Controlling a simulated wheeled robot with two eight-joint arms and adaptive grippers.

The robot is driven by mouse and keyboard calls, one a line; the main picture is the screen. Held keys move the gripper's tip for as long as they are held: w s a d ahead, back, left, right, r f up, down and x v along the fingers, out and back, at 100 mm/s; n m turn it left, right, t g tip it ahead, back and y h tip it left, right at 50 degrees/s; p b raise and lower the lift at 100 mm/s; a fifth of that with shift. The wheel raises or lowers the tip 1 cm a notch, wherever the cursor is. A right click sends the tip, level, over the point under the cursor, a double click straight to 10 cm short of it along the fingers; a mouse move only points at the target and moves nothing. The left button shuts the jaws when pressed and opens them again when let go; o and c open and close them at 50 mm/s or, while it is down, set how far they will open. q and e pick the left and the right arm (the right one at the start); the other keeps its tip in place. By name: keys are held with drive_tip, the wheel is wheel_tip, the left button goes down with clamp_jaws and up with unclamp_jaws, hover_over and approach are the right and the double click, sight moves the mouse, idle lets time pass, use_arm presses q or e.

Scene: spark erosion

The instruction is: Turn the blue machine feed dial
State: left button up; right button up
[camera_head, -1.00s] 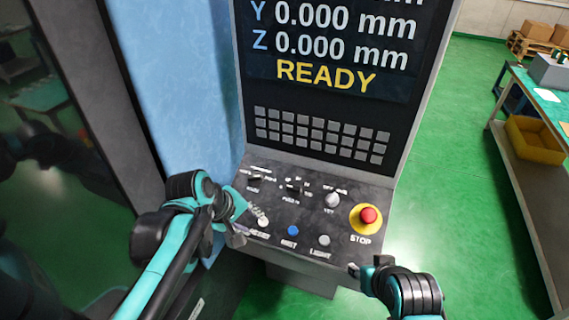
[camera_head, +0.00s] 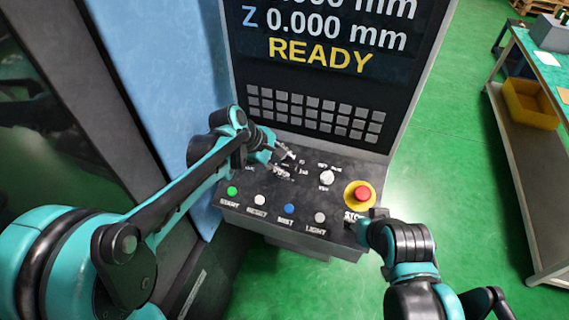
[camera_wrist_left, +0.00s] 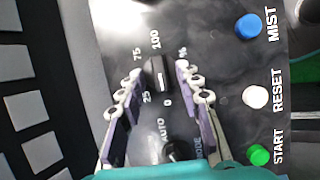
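The feed dial (camera_wrist_left: 158,78) is a black knob with a pale pointer line, with 0, 25, 75, 100 and % marked around it in the left wrist view. My left gripper (camera_wrist_left: 160,71) is open, with one finger on each side of the dial; I cannot tell whether they touch it. In the head view my left gripper (camera_head: 284,161) is over the upper left of the dark control panel (camera_head: 265,222) and hides most of the dial. My right gripper (camera_head: 363,219) is by the panel's right edge, its fingers too dark to read.
A second dial, marked AUTO (camera_wrist_left: 172,150), is close to the left gripper. START (camera_head: 232,191), RESET (camera_head: 260,200), MIST (camera_head: 289,209) and LIGHT (camera_head: 320,217) buttons line the front. The red stop button (camera_head: 362,193) is near my right gripper. The screen (camera_head: 330,35) reads READY.

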use_arm(q)
drive_tip(key=shift+f, duration=0.15)
clamp_jaws()
